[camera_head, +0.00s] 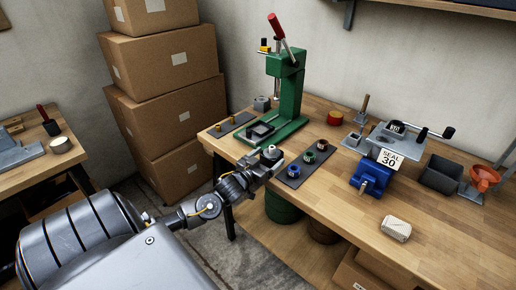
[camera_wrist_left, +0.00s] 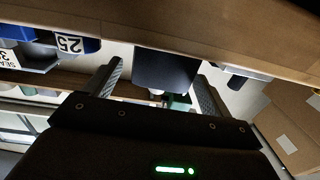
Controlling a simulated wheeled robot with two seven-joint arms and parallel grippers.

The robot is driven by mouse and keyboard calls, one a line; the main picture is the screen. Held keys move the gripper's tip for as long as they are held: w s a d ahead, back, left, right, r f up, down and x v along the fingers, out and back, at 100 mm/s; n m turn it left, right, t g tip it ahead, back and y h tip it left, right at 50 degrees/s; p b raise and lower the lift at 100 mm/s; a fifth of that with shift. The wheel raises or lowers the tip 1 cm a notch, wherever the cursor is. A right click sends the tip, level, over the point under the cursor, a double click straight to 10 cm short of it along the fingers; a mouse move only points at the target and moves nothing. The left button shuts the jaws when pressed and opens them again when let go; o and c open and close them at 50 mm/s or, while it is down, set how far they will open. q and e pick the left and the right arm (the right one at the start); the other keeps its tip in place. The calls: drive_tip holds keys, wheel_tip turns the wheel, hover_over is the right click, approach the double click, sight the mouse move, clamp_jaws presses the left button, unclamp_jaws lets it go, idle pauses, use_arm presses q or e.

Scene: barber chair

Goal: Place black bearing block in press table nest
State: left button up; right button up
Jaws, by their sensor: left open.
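The green press (camera_head: 287,85) stands on the workbench. On its base sits a dark square piece (camera_head: 260,131) with a lighter middle. I cannot tell whether this is the nest alone or has the black bearing block in it. My left gripper (camera_head: 272,155) is open in front of the press base, at the bench's near edge. In the left wrist view, its two fingers (camera_wrist_left: 158,90) stand apart. A dark rectangular thing (camera_wrist_left: 165,68) shows in the gap, not visibly gripped. I cannot tell if it is the bearing block. My right gripper is not in view.
A dark strip (camera_head: 292,180) with several coloured rings lies right of the gripper. Beyond it are a blue fixture (camera_head: 372,174), a "SEAL 30" sign (camera_head: 389,159) and a dark bin (camera_head: 442,174). Stacked cartons (camera_head: 165,100) stand left. The bench front (camera_head: 345,200) is mostly clear.

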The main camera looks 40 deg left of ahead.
use_arm(q)
drive_tip(key=s+d+b, duration=0.1)
drive_tip(key=s, duration=0.7)
drive_tip(key=shift+r, duration=0.3)
drive_tip(key=shift+w+d+f, duration=0.1)
drive_tip(key=shift+d, duration=0.05)
